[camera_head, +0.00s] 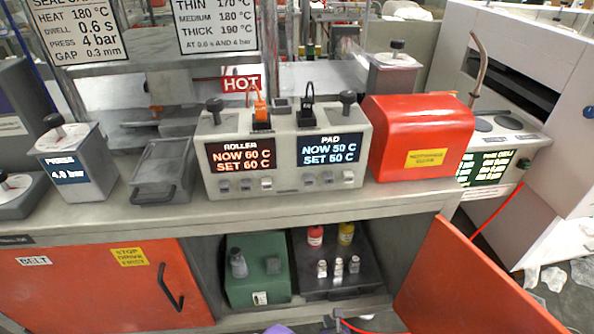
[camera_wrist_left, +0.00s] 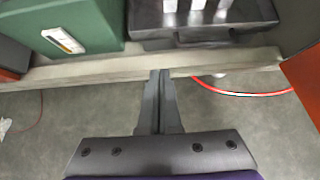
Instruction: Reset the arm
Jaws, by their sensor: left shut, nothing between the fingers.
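My left gripper (camera_wrist_left: 160,76) shows in the left wrist view with its two dark fingers together and nothing between them. Its fingertips point toward the front edge of the cabinet's bottom shelf (camera_wrist_left: 100,71); I cannot tell whether they touch it. My right gripper is not in view.
The open cabinet holds a green box (camera_head: 256,272) and a dark tray (camera_head: 310,283) with several small bottles. An orange door (camera_head: 462,285) stands open at right. The control unit (camera_head: 284,150) sits on the bench above. A red cable (camera_wrist_left: 240,94) crosses the floor.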

